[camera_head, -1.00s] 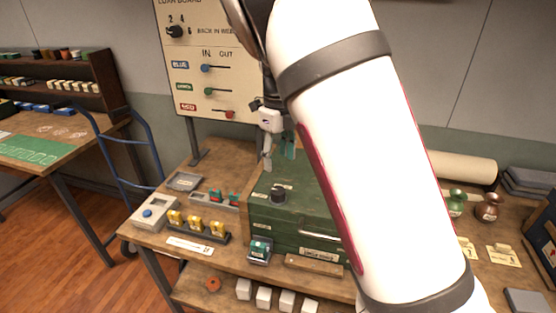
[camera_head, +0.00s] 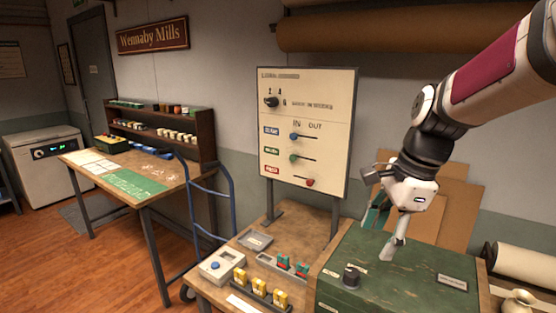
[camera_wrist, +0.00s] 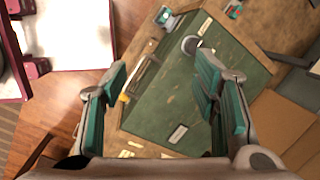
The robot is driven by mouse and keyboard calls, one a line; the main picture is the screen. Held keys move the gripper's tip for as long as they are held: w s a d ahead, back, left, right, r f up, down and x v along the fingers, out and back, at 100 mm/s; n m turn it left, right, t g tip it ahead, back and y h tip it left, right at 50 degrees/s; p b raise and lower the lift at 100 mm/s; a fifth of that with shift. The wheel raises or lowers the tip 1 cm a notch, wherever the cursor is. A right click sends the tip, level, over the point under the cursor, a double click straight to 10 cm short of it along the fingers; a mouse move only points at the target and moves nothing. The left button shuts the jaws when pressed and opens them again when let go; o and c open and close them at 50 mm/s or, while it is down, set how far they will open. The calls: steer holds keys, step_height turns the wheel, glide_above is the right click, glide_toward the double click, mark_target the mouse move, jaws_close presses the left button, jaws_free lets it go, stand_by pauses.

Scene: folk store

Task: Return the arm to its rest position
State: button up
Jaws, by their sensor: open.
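My arm reaches in from the right in the head view. My gripper (camera_head: 392,243) hangs over the green box (camera_head: 400,275) on the wooden bench. In the wrist view my gripper (camera_wrist: 160,85) has its teal-padded fingers spread wide apart with nothing between them. The green box (camera_wrist: 165,100) lies below the fingers in that view. The gap between the fingertips and the box lid is hard to judge. The box has a dark knob (camera_head: 351,277) on its lid.
A loan board (camera_head: 305,130) stands behind the bench. A button unit (camera_head: 221,266), a grey tray (camera_head: 256,241) and yellow pieces (camera_head: 260,287) sit left of the box. A blue hand truck (camera_head: 213,200) stands near a side table (camera_head: 125,183). Open floor lies at left.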

steer(key=s+r+n+t+h, duration=0.1)
steer(key=s+n+t, duration=0.1)
steer(key=s+n, duration=0.7)
steer(key=s+r+n+t+h, duration=0.1)
steer(key=s+r+n+t, duration=0.1)
steer(key=s+n, duration=0.6)
steer(key=shift+s+a+r+n, duration=0.2)
steer(key=shift+s+r+n, duration=0.15)
steer(key=shift+s, duration=0.25)
